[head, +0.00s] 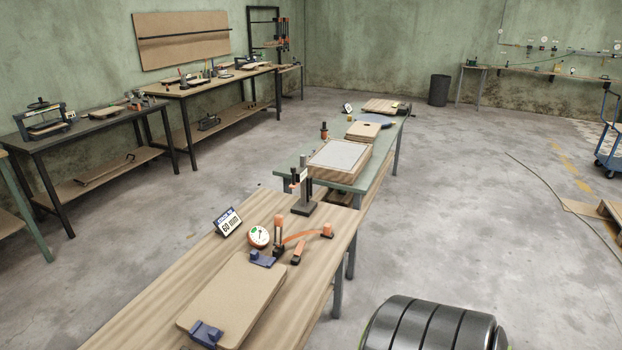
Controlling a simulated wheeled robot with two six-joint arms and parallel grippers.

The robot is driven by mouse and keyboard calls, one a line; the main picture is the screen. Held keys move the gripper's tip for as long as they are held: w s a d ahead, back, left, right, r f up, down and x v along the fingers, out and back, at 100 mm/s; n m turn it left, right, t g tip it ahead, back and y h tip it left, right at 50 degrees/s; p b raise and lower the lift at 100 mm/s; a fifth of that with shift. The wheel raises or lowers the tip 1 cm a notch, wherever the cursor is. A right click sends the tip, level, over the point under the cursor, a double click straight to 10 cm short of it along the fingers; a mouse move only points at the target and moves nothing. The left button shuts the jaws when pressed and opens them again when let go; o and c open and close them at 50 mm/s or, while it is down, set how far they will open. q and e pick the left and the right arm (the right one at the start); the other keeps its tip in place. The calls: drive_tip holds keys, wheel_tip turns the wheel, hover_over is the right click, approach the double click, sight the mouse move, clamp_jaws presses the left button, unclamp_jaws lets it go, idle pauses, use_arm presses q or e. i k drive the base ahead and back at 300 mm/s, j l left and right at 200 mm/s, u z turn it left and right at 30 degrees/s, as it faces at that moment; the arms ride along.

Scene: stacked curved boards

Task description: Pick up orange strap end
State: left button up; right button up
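An orange strap (300,236) lies on the near wooden table in the head view, to the right of a round dial (258,237). It arches from an upright orange and black post (279,235) to an orange block-like end (327,231) near the table's right edge. A second orange and dark piece (299,251) lies just in front of the strap. Which piece is the loose strap end is too small to tell for sure. Neither of my grippers shows in the head view.
A flat board (232,300) with blue clamps (207,334) fills the near table's front part. A black stand (303,195) and a "60 mm" sign (228,223) stand behind the strap. A green table (368,180) adjoins behind.

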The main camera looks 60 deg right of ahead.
sight(328, 233)
drive_tip(key=z, duration=2.05)
drive_tip(key=i+l+z, duration=0.5)
drive_tip(key=i, duration=0.55)
drive_tip(key=i+z, duration=0.35)
drive_tip(key=i, duration=0.5)
drive_tip(key=i+u, duration=0.3)
drive_tip(key=i, duration=0.15)
drive_tip(key=i+l+u, duration=0.2)
drive_tip(key=i+u, duration=0.15)
drive_tip(key=i+l+u, duration=0.3)
drive_tip(key=i, duration=0.25)
